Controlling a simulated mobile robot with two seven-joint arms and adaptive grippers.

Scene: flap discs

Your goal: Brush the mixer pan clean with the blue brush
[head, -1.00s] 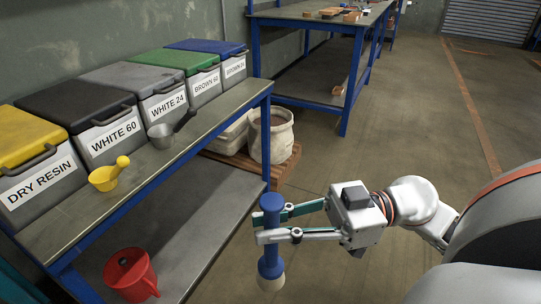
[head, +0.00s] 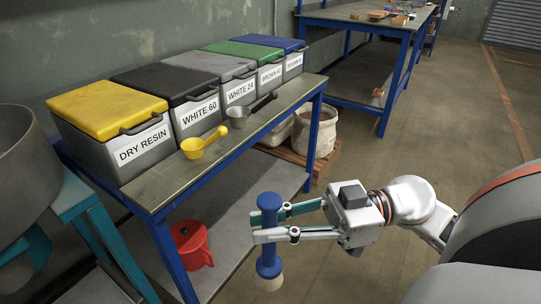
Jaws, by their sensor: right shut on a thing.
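The blue brush (head: 269,204) is upright in my right gripper (head: 267,227), with its pale bristles pointing down. My right gripper is shut on its blue handle, out in front of the low shelf and clear of the bench. A large grey metal pan (head: 28,165), which looks like the mixer pan, stands at the left edge on a teal stand (head: 76,200). Only part of the pan shows, and I cannot see its floor. My left gripper is not in view.
The bench (head: 160,187) carries lidded bins, the nearest labelled DRY RESIN (head: 115,130), a yellow scoop (head: 202,144) and a metal scoop (head: 249,112). A red jug (head: 192,247) is on the lower shelf. A white sack (head: 320,135) stands on a pallet. Floor at right is open.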

